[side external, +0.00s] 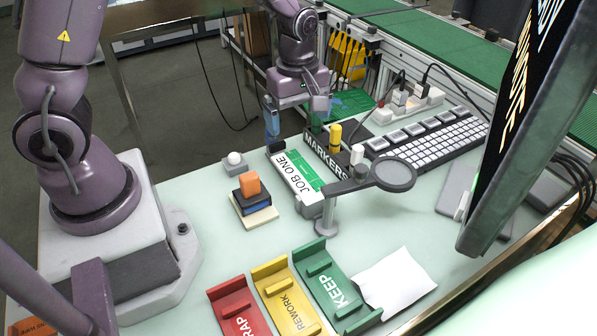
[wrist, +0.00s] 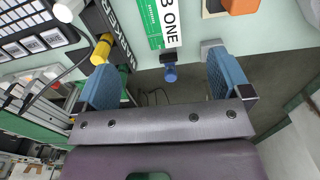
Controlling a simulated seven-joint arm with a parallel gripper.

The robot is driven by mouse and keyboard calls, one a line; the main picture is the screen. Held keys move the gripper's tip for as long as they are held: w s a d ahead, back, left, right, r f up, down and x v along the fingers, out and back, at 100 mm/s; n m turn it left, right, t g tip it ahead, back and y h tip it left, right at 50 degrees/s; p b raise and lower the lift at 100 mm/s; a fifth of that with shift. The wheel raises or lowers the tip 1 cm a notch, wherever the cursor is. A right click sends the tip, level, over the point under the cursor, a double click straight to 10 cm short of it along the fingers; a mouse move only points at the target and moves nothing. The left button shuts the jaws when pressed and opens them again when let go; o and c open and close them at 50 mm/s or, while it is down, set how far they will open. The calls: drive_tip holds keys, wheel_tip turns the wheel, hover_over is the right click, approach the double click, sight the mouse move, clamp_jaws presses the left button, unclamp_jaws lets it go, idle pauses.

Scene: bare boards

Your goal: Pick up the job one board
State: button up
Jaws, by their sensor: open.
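The job one board (side external: 291,172) is a flat green and white piece lettered "JOB ONE", lying on the pale table left of the markers holder. In the wrist view the board (wrist: 152,22) shows at the top centre, cut off by the frame edge. My gripper (side external: 296,128) is open, with its blue fingers spread above the table near the board's far end. In the wrist view my gripper (wrist: 166,75) has nothing between its fingers. A small dark and blue piece (wrist: 170,72) shows at the board's near end there.
The markers holder (side external: 322,163) and a magnifier on a stand (side external: 393,175) stand close right of the board. Stacked blocks (side external: 251,201) and a white-knobbed button (side external: 235,161) are left. Red, yellow and green KEEP (side external: 335,282) trays lie in front. A keyboard (side external: 430,140) is behind right.

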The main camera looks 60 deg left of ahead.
hover_over(298, 172)
wheel_tip(298, 172, down, 7)
drive_tip(key=shift+r, duration=0.15)
drive_tip(key=shift+w+f, duration=0.1)
drive_tip(key=shift+f, duration=3)
drive_tip(key=shift+c, duration=0.4)
drive_tip(key=c, duration=0.9)
